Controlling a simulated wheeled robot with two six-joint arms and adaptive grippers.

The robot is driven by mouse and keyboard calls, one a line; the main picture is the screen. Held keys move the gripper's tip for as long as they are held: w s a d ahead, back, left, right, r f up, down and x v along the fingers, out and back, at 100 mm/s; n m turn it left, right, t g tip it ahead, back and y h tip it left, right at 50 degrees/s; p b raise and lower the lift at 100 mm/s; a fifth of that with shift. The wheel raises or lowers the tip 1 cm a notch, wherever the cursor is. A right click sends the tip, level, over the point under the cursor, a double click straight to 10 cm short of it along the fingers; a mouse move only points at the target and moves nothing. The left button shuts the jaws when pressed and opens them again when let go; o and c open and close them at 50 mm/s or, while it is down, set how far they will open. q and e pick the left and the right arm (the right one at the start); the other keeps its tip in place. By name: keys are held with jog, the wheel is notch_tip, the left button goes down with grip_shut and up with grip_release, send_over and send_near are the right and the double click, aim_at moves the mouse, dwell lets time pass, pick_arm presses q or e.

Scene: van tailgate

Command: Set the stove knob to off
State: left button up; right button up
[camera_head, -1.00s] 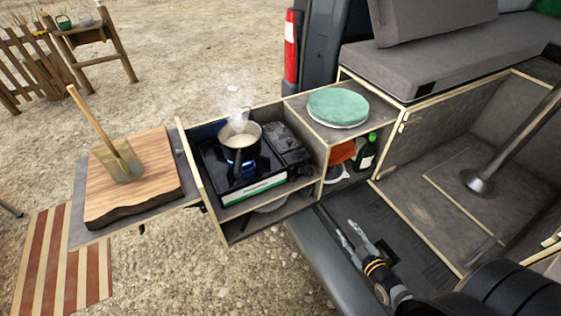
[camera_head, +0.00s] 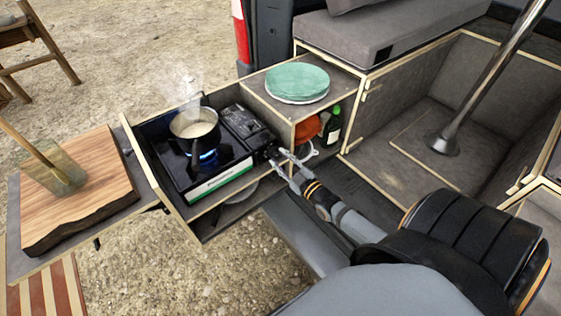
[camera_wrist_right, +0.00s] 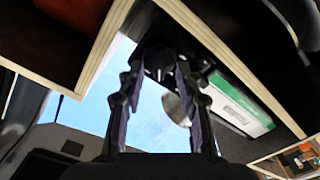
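The camping stove (camera_head: 218,180) sits in the pulled-out drawer box, black with a green and white front label. A blue flame (camera_head: 205,158) burns under a steaming pot (camera_head: 194,128). My right gripper (camera_head: 279,156) reaches to the right end of the stove front, its fingers spread. The small dark stove knob (camera_head: 269,151) is close by its fingertips. In the right wrist view the knob (camera_wrist_right: 158,62) shows between the two open fingers (camera_wrist_right: 160,75), with gaps visible beside it; contact is not clear. The knob's exact setting cannot be read. My left gripper is not in view.
A shelf with green plates (camera_head: 298,82) stands right of the stove, above an orange item (camera_head: 307,130) and a green bottle (camera_head: 332,125). A metal table leg (camera_head: 490,75) stands in the van at right.

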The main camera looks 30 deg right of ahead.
jog(key=shift+w, duration=0.3)
grip_shut()
jog(key=shift+m, duration=0.3)
jog(key=m, duration=0.2)
jog(key=shift+m, duration=0.4)
jog(key=shift+d+m, duration=0.15)
jog(key=shift+m, duration=1.65)
